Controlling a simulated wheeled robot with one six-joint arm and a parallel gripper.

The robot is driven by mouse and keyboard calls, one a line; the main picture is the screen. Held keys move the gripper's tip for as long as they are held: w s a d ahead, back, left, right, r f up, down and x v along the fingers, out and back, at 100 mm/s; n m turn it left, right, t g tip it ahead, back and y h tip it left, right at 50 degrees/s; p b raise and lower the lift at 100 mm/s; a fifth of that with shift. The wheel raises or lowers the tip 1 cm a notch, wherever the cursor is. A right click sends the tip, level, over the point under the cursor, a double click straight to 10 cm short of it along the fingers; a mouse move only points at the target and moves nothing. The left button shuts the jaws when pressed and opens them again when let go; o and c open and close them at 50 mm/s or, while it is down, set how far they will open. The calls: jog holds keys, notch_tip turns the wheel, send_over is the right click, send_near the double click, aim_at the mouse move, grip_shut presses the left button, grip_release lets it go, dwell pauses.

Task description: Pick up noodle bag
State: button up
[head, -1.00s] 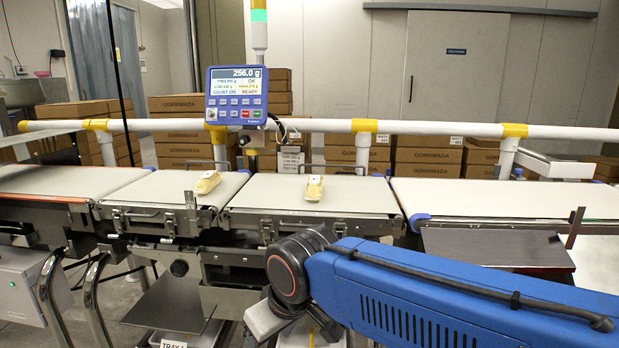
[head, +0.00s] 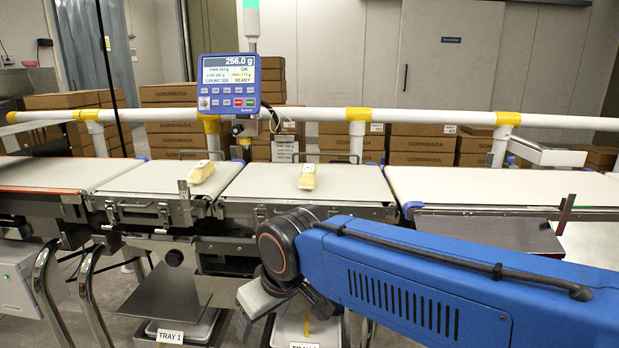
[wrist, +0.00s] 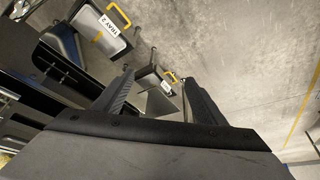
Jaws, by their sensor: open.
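Two pale yellow noodle bags lie on the white belts in the head view. One bag (head: 201,171) is tilted near the right end of the left weighing belt, and the other bag (head: 307,176) lies on the middle belt. I cannot tell which one the task means. My gripper (head: 262,300) hangs low in front of the belts, below belt height and apart from both bags. In the wrist view my gripper (wrist: 158,78) has its two fingers spread with nothing held between them; neither bag shows there.
A blue display (head: 231,84) stands on a post behind the belts, by a white rail (head: 420,116). Below the belts are a tray marked TRAY 1 (head: 190,326) and trays with yellow handles in the wrist view (wrist: 104,26). A dark plate (head: 488,234) juts out at right.

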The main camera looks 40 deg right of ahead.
jog(key=w+d+r+m+h, duration=0.1)
jog(key=w+d+r+m, duration=0.1)
jog(key=w+d+r, duration=0.45)
notch_tip(320, 180, up, 21)
jog(key=m+h, duration=0.4)
jog(key=m, duration=0.4)
send_over(308, 170)
jog(key=s+a, duration=0.5)
jog(key=a, duration=0.1)
jog(key=shift+g, duration=0.3)
jog(key=x, duration=1.2)
jog(key=shift+a+f, duration=0.15)
jog(key=shift+x, duration=2.7)
jog(key=shift+s+a, duration=0.1)
jog(key=shift+a, duration=0.05)
jog(key=c, duration=1.4)
